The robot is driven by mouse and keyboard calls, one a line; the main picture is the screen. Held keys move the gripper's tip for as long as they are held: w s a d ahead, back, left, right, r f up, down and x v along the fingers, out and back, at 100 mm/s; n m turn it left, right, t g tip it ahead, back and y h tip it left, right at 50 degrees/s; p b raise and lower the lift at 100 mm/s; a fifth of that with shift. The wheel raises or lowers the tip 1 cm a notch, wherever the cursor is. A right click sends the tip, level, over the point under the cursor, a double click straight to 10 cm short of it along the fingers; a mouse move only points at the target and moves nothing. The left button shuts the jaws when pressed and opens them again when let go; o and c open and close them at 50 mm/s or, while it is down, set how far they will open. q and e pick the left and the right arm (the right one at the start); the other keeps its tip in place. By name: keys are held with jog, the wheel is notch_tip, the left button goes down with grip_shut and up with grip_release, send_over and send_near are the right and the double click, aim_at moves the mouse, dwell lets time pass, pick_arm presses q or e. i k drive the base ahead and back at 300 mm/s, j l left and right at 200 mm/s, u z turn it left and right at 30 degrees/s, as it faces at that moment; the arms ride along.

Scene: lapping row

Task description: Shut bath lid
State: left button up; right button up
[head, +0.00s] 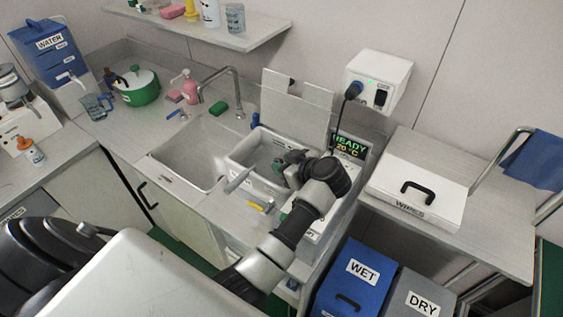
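The bath (240,164) is a pale open-topped tub set in the counter, right of the sink. Its lid (297,108) appears as a pale grey panel standing upright behind the tub, so the bath is open. A display (350,146) beside it reads READY 20 °C. My arm hides the tub's right side. My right gripper is not in view.
A white socket box (377,80) with a black plug is on the wall right of the lid. A white WIPES box (416,190) sits on the right counter. Blue WET (355,275) and grey DRY bins stand below. The sink (187,150) is left of the bath.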

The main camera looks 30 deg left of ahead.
aim_at(306, 118)
jog(key=u, duration=0.85)
